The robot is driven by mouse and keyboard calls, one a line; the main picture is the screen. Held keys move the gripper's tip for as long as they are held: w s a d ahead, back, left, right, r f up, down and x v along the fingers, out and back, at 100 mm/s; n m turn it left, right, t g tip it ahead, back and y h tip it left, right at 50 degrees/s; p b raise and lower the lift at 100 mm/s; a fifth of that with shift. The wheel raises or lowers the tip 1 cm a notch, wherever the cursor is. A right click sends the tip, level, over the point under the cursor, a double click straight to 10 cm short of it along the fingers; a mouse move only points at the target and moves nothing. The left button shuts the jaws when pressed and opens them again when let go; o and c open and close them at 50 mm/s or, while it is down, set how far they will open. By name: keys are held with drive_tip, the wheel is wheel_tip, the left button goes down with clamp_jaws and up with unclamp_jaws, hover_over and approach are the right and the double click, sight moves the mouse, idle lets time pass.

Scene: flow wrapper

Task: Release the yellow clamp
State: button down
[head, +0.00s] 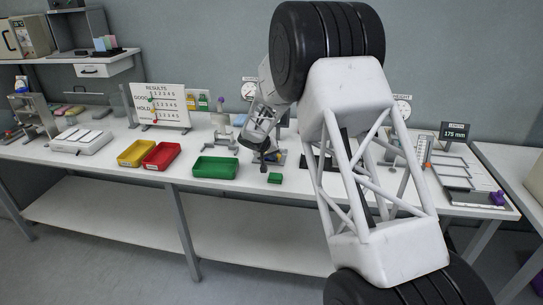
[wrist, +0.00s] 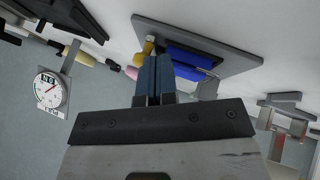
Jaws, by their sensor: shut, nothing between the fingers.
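My gripper (wrist: 155,62) has its two blue fingers shut together with nothing between them. In the wrist view, the fingertips are just below a small yellow part (wrist: 149,46), which looks like the yellow clamp. Whether they touch it, I cannot tell. The yellow part is at the edge of a grey plate (wrist: 215,43) bearing blue blocks (wrist: 190,62). The fingers partly cover this fixture. In the head view, my gripper (head: 264,153) is low over the bench beside the fixture, where the clamp is too small and hidden to make out.
A green tray (head: 215,167), a red tray (head: 161,156) and a yellow tray (head: 136,153) stand left of my gripper. A small green block (head: 275,178) lies at the bench's front edge. A dial gauge (wrist: 47,89) is at left in the wrist view.

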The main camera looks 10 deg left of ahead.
drive_tip(key=shift+d+n, duration=0.2)
drive_tip(key=shift+n, duration=0.1)
drive_tip(key=shift+s+d+n+t+y, duration=0.2)
drive_tip(key=shift+d+n+t+y, duration=0.1)
drive_tip(key=shift+d+n+y, duration=0.9)
drive_tip(key=shift+n, duration=0.4)
drive_tip(key=shift+d+n+y, duration=0.3)
drive_tip(key=shift+n, duration=0.4)
drive_tip(key=shift+w+d, duration=0.15)
drive_tip(key=shift+d, duration=0.35)
drive_tip(key=shift+w+d, duration=0.15)
drive_tip(key=shift+d, duration=0.35)
drive_tip(key=shift+a, duration=0.25)
drive_tip(key=shift+w+a, duration=0.25)
drive_tip(key=shift+a, duration=0.35)
drive_tip(key=shift+s+a, duration=0.1)
drive_tip(key=shift+s, duration=0.05)
